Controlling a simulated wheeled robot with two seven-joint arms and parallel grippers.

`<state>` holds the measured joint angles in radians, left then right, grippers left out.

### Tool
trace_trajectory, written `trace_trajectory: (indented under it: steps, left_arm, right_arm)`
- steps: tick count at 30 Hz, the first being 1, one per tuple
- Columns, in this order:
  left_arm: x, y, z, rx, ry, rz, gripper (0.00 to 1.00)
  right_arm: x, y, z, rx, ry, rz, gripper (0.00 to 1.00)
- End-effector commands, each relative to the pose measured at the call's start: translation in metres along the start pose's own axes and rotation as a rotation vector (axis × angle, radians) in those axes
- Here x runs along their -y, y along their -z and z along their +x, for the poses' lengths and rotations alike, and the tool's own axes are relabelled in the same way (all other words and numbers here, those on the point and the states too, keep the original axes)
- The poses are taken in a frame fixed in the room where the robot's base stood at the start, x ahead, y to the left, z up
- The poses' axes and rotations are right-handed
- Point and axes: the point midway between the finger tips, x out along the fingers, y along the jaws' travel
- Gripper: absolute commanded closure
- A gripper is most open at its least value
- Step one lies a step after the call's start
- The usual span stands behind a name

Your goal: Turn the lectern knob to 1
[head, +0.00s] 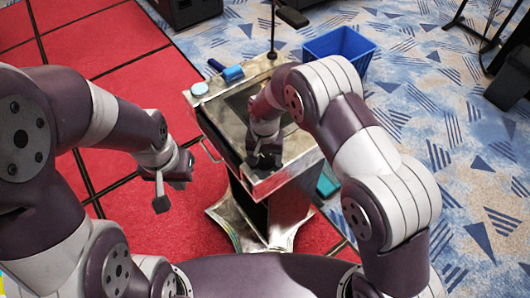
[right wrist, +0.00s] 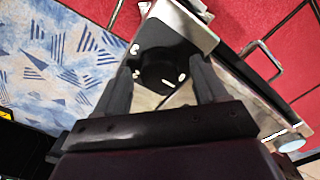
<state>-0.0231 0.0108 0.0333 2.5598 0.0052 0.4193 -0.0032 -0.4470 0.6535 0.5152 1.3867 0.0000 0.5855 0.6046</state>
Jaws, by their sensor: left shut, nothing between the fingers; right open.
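The metal lectern (head: 292,184) stands in the middle of the head view. Its black knob (right wrist: 160,68) shows in the right wrist view, on a dark dial plate with white marks. A white pointer line shows on the knob; I cannot read the numbers. My right gripper (right wrist: 162,90) is open, with its fingers on either side of the knob; I cannot tell whether they touch it. In the head view my right gripper (head: 262,160) hides the knob at the lectern's near edge. My left gripper (head: 160,195) is shut and empty, left of the lectern over the red floor.
A blue bin (head: 340,48) stands behind right. The red floor at left is clear.

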Motion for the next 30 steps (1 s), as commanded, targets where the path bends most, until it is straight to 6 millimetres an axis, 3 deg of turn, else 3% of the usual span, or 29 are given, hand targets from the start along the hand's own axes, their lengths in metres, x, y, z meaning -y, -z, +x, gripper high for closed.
trace_trajectory:
  steps: [6,12,22,30]
  left_arm:
    - [0.0,0.0,0.0,0.0,0.0,0.0,1.0]
    - [0.0,0.0,0.0,0.0,0.0,0.0,1.0]
    - [0.0,-0.001,0.003,0.0,0.0,0.0,1.0]
    - [0.0,-0.002,0.013,0.0,0.0,0.0,1.0]
  right_arm:
    - [0.0,0.0,0.001,0.0,0.0,0.0,0.28]
    - [0.0,0.0,0.001,0.0,0.0,0.0,0.84]
    - [0.0,0.0,0.001,0.0,0.0,0.038,0.84]
    - [0.0,0.0,0.002,0.0,0.0,0.208,0.84]
